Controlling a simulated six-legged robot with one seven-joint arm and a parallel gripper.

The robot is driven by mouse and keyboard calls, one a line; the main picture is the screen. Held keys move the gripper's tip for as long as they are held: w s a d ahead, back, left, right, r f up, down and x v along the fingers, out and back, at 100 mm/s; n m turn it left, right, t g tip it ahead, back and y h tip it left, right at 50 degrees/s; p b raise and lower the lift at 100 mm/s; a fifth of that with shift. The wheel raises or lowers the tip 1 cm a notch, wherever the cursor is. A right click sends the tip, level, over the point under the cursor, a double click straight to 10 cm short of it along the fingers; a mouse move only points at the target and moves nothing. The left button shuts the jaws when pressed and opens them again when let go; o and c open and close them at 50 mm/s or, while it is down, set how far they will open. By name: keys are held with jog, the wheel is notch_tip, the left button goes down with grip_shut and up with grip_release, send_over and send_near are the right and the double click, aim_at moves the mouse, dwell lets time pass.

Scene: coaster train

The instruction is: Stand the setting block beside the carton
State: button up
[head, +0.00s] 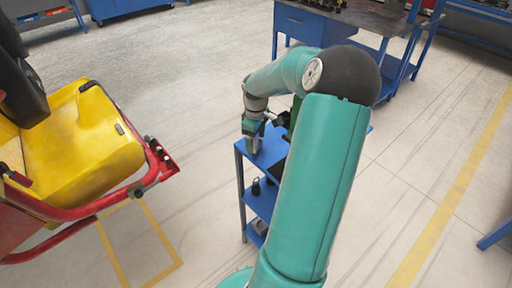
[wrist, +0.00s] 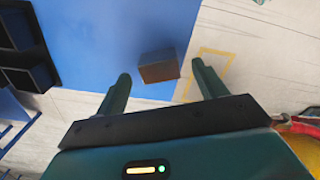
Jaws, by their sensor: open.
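A small brown box-shaped block (wrist: 158,66) stands on the blue top of a cart (wrist: 105,30), near its edge, in the wrist view. I cannot tell whether it is the setting block or the carton; no second such box shows. My gripper (wrist: 160,74) is open and empty, with one finger on each side of the block in the picture. Whether the fingers are level with it or above it is unclear. In the head view my gripper (head: 254,140) is over the blue cart (head: 270,156), and my arm hides much of the cart top.
Black bins (wrist: 25,60) are on the left of the cart top in the wrist view. A red and yellow coaster car (head: 85,140) stands at left in the head view. A blue workbench (head: 310,25) is behind. Open floor lies right, with a yellow line.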

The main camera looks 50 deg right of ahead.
notch_tip(320, 180, down, 2)
jog(key=shift+f, duration=0.2)
jog(key=c, duration=1.5)
jog(key=shift+r, duration=0.1)
jog(key=shift+r, duration=0.1)
jog(key=shift+r, duration=0.25)
notch_tip(320, 180, up, 2)
jog(key=shift+d, duration=0.1)
jog(key=s+a+r, duration=0.4)
jog(key=a+r, duration=0.1)
jog(key=s+a+r, duration=0.5)
jog(key=shift+s+a+r, duration=0.1)
jog(key=shift+s+a, duration=0.15)
